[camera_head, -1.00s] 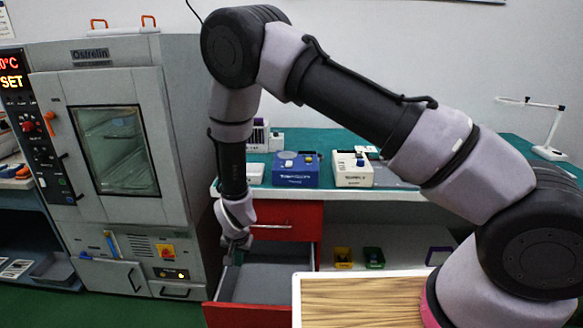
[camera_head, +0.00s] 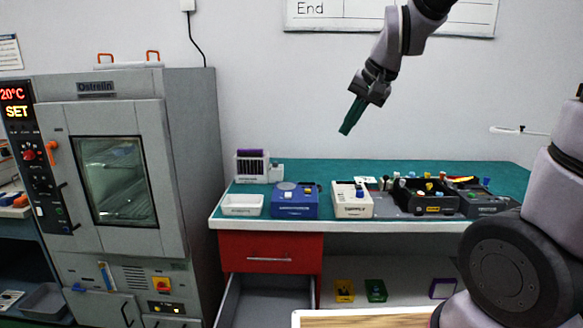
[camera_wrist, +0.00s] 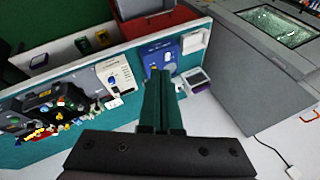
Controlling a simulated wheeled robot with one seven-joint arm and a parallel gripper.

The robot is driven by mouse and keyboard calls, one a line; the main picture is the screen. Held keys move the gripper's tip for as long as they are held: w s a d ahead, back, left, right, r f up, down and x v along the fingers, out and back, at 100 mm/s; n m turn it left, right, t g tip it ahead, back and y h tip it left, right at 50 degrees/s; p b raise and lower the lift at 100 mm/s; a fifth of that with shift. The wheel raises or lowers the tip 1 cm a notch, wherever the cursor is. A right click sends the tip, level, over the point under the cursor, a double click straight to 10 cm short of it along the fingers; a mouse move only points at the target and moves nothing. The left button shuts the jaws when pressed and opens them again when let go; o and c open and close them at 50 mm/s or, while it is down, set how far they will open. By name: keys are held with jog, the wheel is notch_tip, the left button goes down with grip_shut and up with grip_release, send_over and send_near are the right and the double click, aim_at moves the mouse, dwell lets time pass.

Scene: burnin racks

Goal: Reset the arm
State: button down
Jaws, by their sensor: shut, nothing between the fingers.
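My gripper (camera_head: 346,129) is raised in the air above the green-topped bench, in front of the white wall. Its dark green fingers point down and to the left in the head view. In the wrist view the fingers of my gripper (camera_wrist: 162,100) lie together, with nothing between them. My arm is lifted high, and part of it leaves the top of the head view.
The bench (camera_head: 330,172) holds a blue box (camera_head: 295,200), a cream box (camera_head: 351,200) and a black tray (camera_head: 425,203) of small parts. A red drawer (camera_head: 270,250) has an open drawer below. A grey oven (camera_head: 110,190) stands at left. The air around my gripper is clear.

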jog(key=s+d+r+t+h, duration=0.1)
jog(key=s+d+r, duration=0.2)
jog(key=s+d, duration=0.2)
jog(key=s+d+r+t+h, duration=0.1)
jog(key=s+d+r, duration=0.2)
jog(key=s+d, duration=0.3)
jog(key=shift+s+d+m, duration=0.3)
jog(key=shift+s, duration=0.95)
